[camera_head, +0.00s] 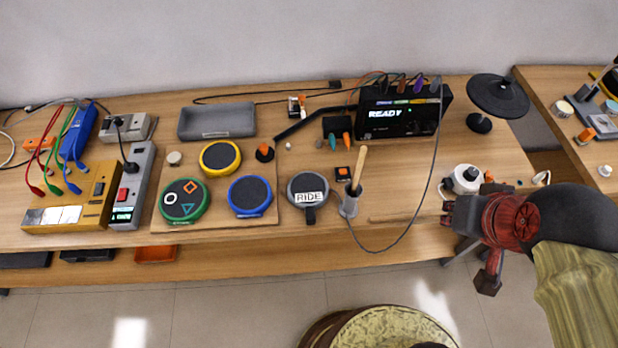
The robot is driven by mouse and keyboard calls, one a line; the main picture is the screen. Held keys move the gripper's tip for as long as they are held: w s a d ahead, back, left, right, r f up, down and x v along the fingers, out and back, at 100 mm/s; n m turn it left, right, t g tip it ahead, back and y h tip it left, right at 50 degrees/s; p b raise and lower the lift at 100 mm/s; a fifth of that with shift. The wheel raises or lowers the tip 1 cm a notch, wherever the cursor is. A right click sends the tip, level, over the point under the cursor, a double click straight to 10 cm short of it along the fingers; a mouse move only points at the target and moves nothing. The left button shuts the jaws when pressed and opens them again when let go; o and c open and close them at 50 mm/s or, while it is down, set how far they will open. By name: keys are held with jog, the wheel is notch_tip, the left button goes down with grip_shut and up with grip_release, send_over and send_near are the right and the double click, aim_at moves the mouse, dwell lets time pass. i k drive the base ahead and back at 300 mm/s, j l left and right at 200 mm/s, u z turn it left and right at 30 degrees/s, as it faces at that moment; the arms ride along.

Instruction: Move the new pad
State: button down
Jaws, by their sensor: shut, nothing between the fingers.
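Several round mesh pads are on the table; no mark tells me which is new. A yellow-rimmed pad (220,157), a green-rimmed pad with coloured shapes (185,200) and a blue-rimmed pad (250,195) sit on a wooden board (228,219). A grey pad marked RIDE (309,188) lies just right of the board. A black disc (498,95) stands on a short post at the back right. My gripper (447,212) is shut and empty at the table's front right edge, far right of the pads and near a white round object (466,179).
A black module showing READY (400,113) stands at the back, its cable looping forward. A grey cup with a wooden stick (350,203) stands right of the RIDE pad. An empty grey tray (217,120) lies behind the board. Power strips and cables (128,190) fill the left.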

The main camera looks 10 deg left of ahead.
aim_at(308, 191)
jog(key=k+j, duration=0.1)
jog(key=j, duration=0.35)
jog(key=k+j, duration=0.15)
jog(key=j, duration=0.3)
jog(key=k+j, duration=0.1)
jog(key=j, duration=0.35)
